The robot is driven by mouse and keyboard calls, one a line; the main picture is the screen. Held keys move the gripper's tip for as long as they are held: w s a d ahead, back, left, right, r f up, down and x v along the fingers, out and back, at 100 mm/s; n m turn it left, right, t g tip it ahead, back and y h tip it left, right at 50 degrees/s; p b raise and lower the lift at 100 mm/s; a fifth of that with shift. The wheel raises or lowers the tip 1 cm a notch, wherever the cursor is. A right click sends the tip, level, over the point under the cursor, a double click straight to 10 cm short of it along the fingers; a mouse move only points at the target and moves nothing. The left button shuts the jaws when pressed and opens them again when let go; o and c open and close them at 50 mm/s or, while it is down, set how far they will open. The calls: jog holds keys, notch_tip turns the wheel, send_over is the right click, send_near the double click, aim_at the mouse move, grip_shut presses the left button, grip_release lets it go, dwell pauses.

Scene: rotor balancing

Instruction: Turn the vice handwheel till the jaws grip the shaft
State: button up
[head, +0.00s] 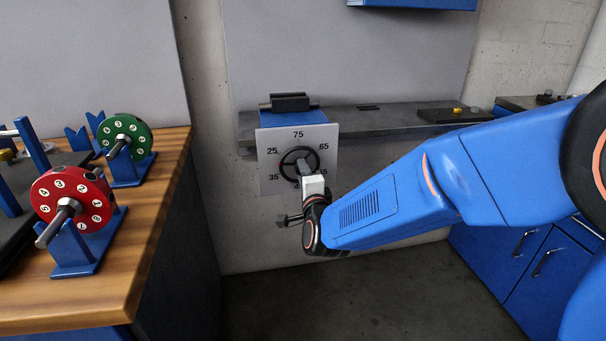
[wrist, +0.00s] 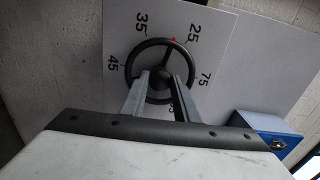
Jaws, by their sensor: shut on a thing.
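The dark handwheel (head: 287,158) sits in front of a white number plate (head: 325,140) on the front of the blue vice (head: 293,118). In the wrist view the handwheel (wrist: 133,62) shows a red mark near the number 25 on the plate (wrist: 215,60). My gripper (head: 305,170) reaches the wheel from the front, and its two fingers (wrist: 160,80) are shut on it. The dark vice jaws (head: 290,102) are on top of the vice. Whether a shaft between them is gripped cannot be told at this size.
A grey bench (head: 385,117) runs right from the vice. A wooden table (head: 150,200) at left holds a red rotor (head: 75,190) and a green rotor (head: 122,138) on blue stands. Blue cabinets (head: 510,260) stand at lower right. The floor in the middle is clear.

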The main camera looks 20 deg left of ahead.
jog(key=m, duration=0.4)
jog(key=shift+f+m, duration=0.1)
jog(key=shift+m, duration=0.2)
dwell(0.3)
jog(key=o, duration=1.1)
jog(key=shift+d, duration=0.1)
jog(key=shift+c, duration=0.2)
jog(key=shift+s, duration=0.1)
jog(key=v, duration=1.7)
jog(key=shift+s, duration=0.15)
